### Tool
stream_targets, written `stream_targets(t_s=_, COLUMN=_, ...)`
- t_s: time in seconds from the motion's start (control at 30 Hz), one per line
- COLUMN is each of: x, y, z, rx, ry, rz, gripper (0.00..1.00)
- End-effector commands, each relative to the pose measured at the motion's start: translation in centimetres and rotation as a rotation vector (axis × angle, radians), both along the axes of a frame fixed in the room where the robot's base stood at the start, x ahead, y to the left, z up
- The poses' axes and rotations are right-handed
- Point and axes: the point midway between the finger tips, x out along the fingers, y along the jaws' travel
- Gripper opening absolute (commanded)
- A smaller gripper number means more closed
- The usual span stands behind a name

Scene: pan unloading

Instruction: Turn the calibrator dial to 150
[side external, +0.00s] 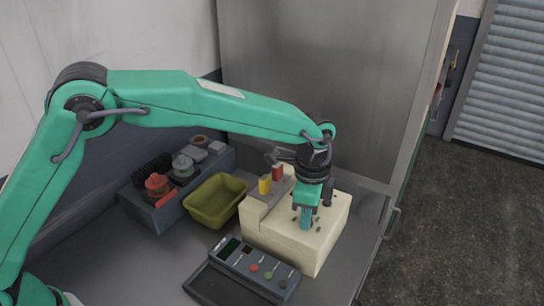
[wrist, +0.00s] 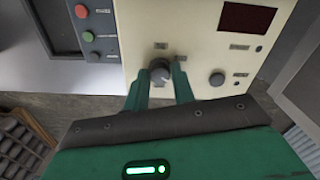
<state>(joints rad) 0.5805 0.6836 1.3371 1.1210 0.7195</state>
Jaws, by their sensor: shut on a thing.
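The calibrator is a cream box (side external: 283,240) on the bench. Its panel (wrist: 205,50) fills the upper middle of the wrist view, with a dark red display (wrist: 247,17) whose reading I cannot make out. The grey calibrator dial (wrist: 160,70) sits between the two green fingers of my gripper (wrist: 160,84), which is shut on it. In the side external view my gripper (side external: 306,222) points down onto the top of the box and hides the dial. The dial's setting is too small to read.
A second round knob (wrist: 217,79) is right of the dial. A dark control box (side external: 255,268) with coloured buttons lies in front of the calibrator. An olive bin (side external: 215,201) and a grey tray of parts (side external: 150,215) stand to the left. A metal panel (side external: 330,80) rises behind.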

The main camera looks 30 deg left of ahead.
Motion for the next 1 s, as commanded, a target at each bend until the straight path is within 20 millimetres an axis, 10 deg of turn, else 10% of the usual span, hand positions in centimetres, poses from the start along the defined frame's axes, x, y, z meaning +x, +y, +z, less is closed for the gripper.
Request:
stream_targets(t_s=0.4, x=-0.01, y=0.02, z=0.17, rx=0.0, ry=0.0, rz=-0.01, gripper=0.02)
stream_targets(t_s=0.43, x=-0.01, y=0.02, z=0.17, rx=0.0, ry=0.0, rz=-0.01, gripper=0.29)
stream_targets(t_s=0.53, x=0.0, y=0.01, z=0.15, rx=-0.001, ry=0.0, rz=-0.009, gripper=0.47)
stream_targets(t_s=1.0, x=0.04, y=-0.02, z=0.77, rx=-0.001, ry=-0.001, rz=-0.009, gripper=0.47)
